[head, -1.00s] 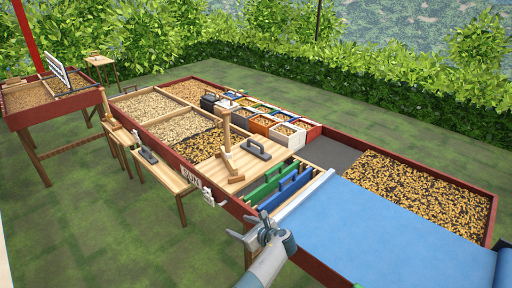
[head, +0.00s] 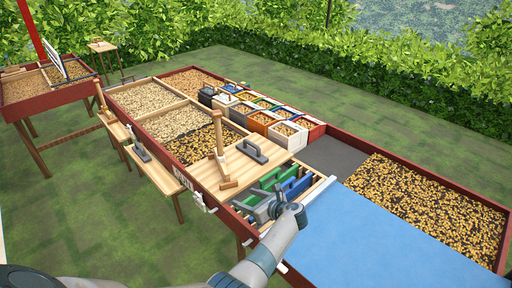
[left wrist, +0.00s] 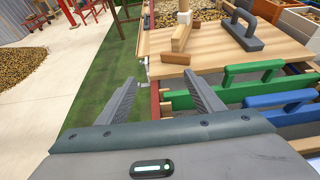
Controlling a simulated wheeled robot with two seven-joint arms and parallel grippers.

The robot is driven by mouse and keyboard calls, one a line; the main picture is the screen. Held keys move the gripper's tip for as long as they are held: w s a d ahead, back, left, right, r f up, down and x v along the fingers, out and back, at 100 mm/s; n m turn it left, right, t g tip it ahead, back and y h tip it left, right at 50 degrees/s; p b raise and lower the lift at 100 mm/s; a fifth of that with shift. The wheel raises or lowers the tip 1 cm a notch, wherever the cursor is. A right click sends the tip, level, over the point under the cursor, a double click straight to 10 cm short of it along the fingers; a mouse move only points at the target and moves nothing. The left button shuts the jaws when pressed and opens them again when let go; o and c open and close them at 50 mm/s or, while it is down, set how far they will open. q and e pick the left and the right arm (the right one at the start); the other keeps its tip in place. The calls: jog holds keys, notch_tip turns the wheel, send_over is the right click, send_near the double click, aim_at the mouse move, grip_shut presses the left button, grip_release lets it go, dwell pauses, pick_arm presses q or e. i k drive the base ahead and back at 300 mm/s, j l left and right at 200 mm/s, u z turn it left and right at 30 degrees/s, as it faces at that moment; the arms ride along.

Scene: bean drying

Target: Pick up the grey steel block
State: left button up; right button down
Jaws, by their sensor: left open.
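I cannot single out the grey steel block with certainty. A dark grey block-like thing with a handle (head: 207,96) stands at the far end of the row of bins. A flat dark grey tool with a raised handle (head: 252,151) lies on the wooden board; it also shows in the left wrist view (left wrist: 240,32). My left gripper (head: 266,202) is open and empty, over the near edge of the slot rack with green and blue handled boards, short of the wooden board. Its two fingers (left wrist: 158,86) show apart in the left wrist view. My right gripper is not in view.
On the wooden board (head: 205,174) stand a wooden post (head: 218,132) and a small wooden piece (head: 228,184). Green (left wrist: 230,86) and blue (left wrist: 280,99) boards fill the rack. A blue sheet (head: 370,235) lies right.

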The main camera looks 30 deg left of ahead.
aim_at(256, 156)
jog(key=i, duration=0.9)
jog(key=i+j, duration=0.1)
jog(key=j, duration=0.25)
jog(key=i+j, duration=0.1)
jog(key=j, duration=0.25)
jog(key=i+j, duration=0.1)
jog(key=j, duration=0.2)
